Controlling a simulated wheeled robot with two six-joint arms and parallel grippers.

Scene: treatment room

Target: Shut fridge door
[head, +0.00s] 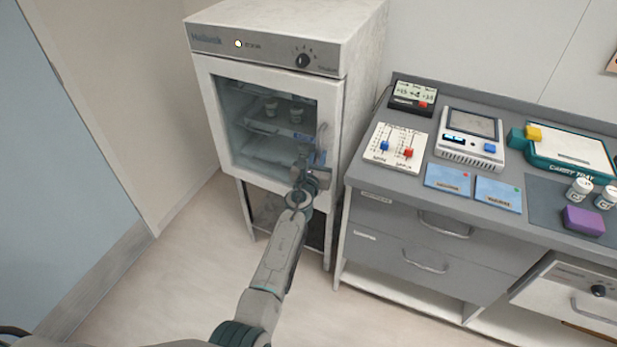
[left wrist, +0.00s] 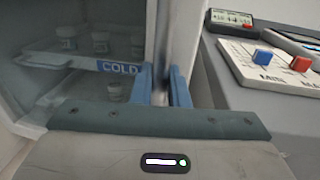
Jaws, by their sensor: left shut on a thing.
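The white fridge (head: 285,25) stands at the back. Its door (head: 333,105) has a white frame and a glass pane, and it looks flush or nearly flush with the body; I cannot tell if a small gap remains. My left gripper (head: 312,170) is at the door's right side. In the left wrist view my left gripper's blue fingers (left wrist: 162,88) are shut on the upright door handle (left wrist: 164,45). Small white jars (head: 296,114) show on the shelves behind the glass, with a blue COLD label (left wrist: 120,67) on a shelf edge. My right gripper is not in view.
A grey counter (head: 362,180) with drawers stands close right of the fridge. Floor (head: 180,255) is clear in front and left.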

